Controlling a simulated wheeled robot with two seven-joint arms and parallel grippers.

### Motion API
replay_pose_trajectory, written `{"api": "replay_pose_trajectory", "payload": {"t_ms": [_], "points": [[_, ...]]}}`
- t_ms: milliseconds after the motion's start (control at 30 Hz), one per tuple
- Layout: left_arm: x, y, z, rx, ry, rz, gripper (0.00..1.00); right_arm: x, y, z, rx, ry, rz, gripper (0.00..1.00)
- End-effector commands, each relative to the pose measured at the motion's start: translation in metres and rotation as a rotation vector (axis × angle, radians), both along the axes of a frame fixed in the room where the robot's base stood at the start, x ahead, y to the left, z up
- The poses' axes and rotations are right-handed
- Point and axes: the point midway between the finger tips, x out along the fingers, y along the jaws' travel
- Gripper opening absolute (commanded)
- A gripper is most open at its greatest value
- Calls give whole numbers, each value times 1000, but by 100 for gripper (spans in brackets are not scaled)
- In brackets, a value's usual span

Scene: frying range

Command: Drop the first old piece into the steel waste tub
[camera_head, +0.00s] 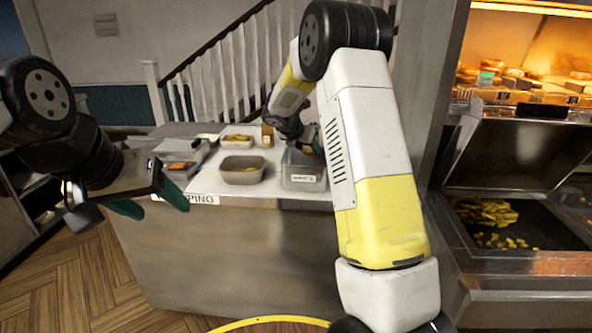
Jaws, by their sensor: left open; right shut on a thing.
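The steel waste tub (303,179) stands on the counter, with a label on its front. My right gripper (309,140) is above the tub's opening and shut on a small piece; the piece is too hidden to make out. The forearm covers the right side of this area. My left gripper (150,200) is open and empty, with green fingertips, in front of the counter's left edge. A grey tub (242,177) left of the waste tub holds a little yellow food. A pale tray (237,144) behind it also holds yellow pieces.
A small brown box (267,136) stands behind the tubs. A scale-like device (180,157) sits at the counter's left. At the right is the fryer range (510,235) with chips under a raised lid. Wooden floor lies open at lower left.

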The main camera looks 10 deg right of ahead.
Motion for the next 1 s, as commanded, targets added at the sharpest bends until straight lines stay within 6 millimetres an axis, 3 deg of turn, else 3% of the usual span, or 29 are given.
{"api": "replay_pose_trajectory", "payload": {"t_ms": [367,400,500,833,1000], "points": [[0,0,0,0,0,0,65,0,0,-6,0,0,0,28],[0,0,0,0,0,0,65,0,0,-6,0,0,0,56],[0,0,0,0,0,0,65,0,0,-6,0,0,0,76],[0,0,0,0,0,0,65,-1,1,-4,0,0,0,76],[0,0,0,0,0,0,65,-11,10,11,2,-3,2,76]]}}
